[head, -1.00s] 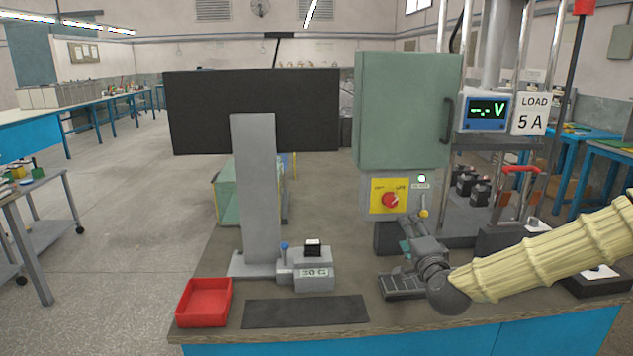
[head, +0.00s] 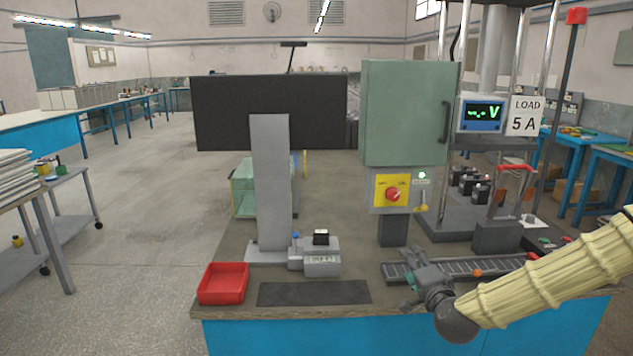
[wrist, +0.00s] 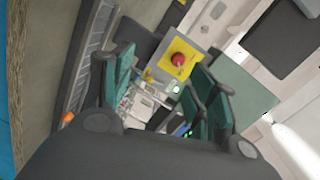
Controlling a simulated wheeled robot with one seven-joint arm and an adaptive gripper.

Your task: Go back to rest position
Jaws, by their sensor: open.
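My gripper (head: 410,282) is at the front right of the bench, above the near edge of a grey slatted conveyor strip. Its teal-padded fingers also show in the wrist view (wrist: 160,100), spread apart with nothing between them. My arm comes in from the right in a cream ribbed sleeve. In the wrist view, a yellow panel with a red knob (wrist: 178,60) lies beyond the fingers, apart from them.
An orange piece (head: 477,272) is on the conveyor (head: 450,268).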

